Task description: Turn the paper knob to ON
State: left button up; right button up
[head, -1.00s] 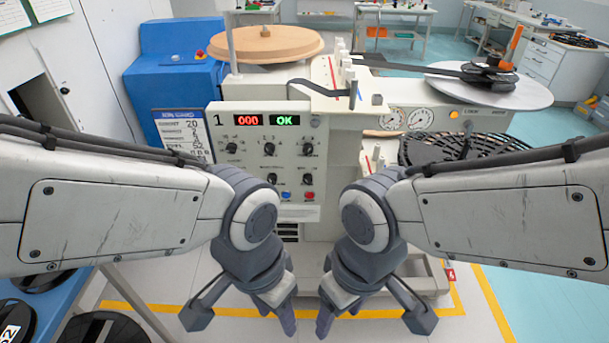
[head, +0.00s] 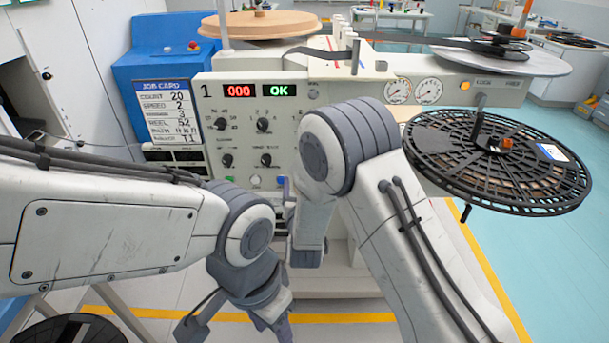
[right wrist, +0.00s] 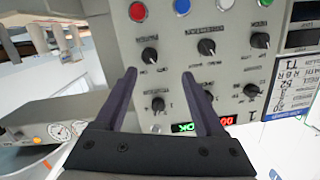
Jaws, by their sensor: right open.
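The cream control panel (head: 245,145) carries two rows of black knobs; I cannot read which label says paper. In the head view two knobs of each row show, such as the upper middle knob (head: 263,125); my right arm covers the right column. In the right wrist view, turned about upside down, the upper right knob (right wrist: 158,103) shows between the open fingers of my right gripper (right wrist: 159,74), and the lower right knob (right wrist: 150,55) shows just past the tips. Contact is not visible. My left gripper (head: 277,322) hangs low before the machine, its opening unclear.
Red, blue and white buttons (right wrist: 225,4) line the panel below the knobs. A display reads 000 and OK (head: 279,91). A job card (head: 168,110) stands left. A black slotted reel (head: 500,165) is at right. A blue cabinet (head: 150,50) stands behind.

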pick_arm(q)
jog(key=shift+f, duration=0.25)
pick_arm(e)
jog(key=w+d+f+t, duration=0.1)
jog(key=w, duration=1)
jog(key=shift+d+m+h, duration=0.2)
jog(key=shift+m+h, duration=0.1)
jog(key=shift+h, duration=0.1)
jog(key=shift+c, duration=0.3)
